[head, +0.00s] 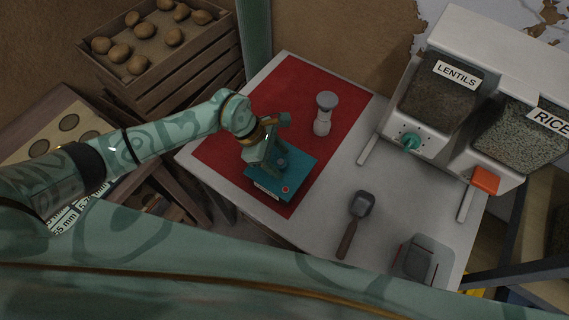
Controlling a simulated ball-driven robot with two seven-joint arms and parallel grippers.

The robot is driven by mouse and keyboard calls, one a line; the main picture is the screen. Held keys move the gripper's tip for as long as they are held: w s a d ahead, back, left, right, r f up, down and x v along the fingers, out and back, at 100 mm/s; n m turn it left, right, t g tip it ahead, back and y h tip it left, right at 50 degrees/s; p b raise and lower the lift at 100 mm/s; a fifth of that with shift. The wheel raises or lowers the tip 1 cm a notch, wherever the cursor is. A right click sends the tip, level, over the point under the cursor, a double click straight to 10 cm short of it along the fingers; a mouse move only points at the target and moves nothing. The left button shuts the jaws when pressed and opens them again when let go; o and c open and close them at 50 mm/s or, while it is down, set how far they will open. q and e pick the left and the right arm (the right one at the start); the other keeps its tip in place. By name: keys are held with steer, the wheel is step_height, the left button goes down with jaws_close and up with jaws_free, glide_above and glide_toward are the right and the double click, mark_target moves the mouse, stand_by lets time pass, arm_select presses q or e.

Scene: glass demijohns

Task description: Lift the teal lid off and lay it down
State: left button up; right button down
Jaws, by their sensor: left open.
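The teal lid (300,168) is a flat square piece with a small red dot near its front corner. It lies level on the red mat (292,90), and a pale strip shows along its front edge. What is under it is hidden. My left gripper (277,160) is open over the left rear part of the lid, close to a small dark form in its middle. The gripper hides part of the lid, and I cannot tell whether the fingers touch it. My right gripper is not in view.
A grey-topped shaker (324,113) stands behind the lid. A dark-handled scoop (356,218) and a clear container (423,258) lie to the right. Lentil (440,100) and rice (520,135) dispensers stand at the right rear. White table (335,190) is free between mat and scoop.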

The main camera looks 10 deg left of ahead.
mark_target(278, 161)
arm_select(q)
jaws_close()
steer(key=shift+r, duration=0.1)
steer(key=shift+r, duration=0.1)
steer(key=shift+r+p, duration=0.8)
steer(key=shift+r, duration=0.05)
steer(key=shift+r, duration=0.15)
steer(key=shift+r+p, duration=2)
steer(key=shift+r, duration=0.4)
steer(key=shift+f, duration=0.1)
